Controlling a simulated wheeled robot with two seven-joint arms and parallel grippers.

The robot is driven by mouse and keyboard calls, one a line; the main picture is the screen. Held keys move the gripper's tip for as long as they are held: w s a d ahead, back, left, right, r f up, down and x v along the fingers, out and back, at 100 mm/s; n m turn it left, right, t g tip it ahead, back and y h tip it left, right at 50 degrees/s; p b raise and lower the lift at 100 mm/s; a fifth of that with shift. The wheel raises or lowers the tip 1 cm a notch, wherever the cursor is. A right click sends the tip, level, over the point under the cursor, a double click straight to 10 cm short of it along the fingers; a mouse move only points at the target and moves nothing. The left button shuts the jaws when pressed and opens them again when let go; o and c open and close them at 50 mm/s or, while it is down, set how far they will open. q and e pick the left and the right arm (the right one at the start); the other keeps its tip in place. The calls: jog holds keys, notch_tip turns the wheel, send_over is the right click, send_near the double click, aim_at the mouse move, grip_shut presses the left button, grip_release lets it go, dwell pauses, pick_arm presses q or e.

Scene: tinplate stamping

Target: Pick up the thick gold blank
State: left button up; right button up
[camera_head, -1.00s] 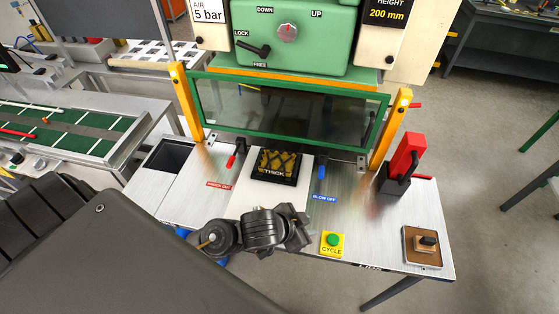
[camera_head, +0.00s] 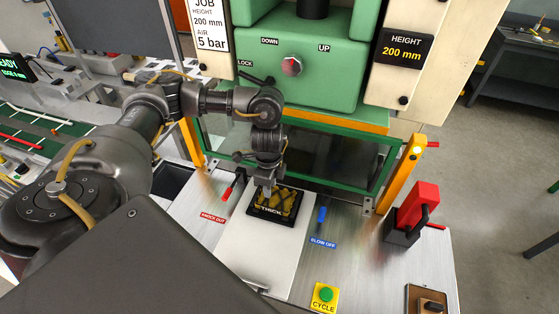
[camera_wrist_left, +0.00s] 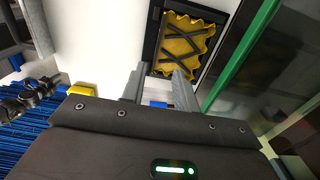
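The thick gold blank (camera_head: 286,199) lies in a black tray marked THICK (camera_head: 262,213) on the white plate of the press table. In the left wrist view the blank (camera_wrist_left: 184,43) shows as a gold piece with wavy edges and dark crossing bars, inside the black tray frame (camera_wrist_left: 153,31). My left gripper (camera_head: 267,187) is above the tray's left side and hides part of it. In the left wrist view its two fingers (camera_wrist_left: 160,88) are apart with nothing between them, and the blank is beyond the tips. My right gripper is not in view.
The green press guard frame (camera_head: 372,190) stands just behind the tray. A red knock-out lever (camera_head: 228,190) and a blue blow-off lever (camera_head: 321,216) flank it. A yellow cycle button box (camera_head: 325,297) and a red-handled device (camera_head: 415,213) are to the right.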

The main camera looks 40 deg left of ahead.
pick_arm(q)
send_over(270, 208)
notch_tip(270, 208, down, 5)
jog(key=shift+a+r+b, duration=0.1)
jog(key=shift+a+b, duration=0.05)
jog(key=shift+b, duration=0.2)
jog(key=shift+w+f, duration=0.1)
jog(key=shift+f, duration=0.55)
jog(key=f+p, duration=0.1)
jog(key=f, duration=0.2)
jog(key=shift+d+f+p, duration=0.2)
jog(key=shift+f+p, duration=0.1)
jog(key=shift+p, duration=0.1)
jog(key=shift+f, duration=0.5)
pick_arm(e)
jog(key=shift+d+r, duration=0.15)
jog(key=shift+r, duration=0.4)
pick_arm(q)
grip_shut()
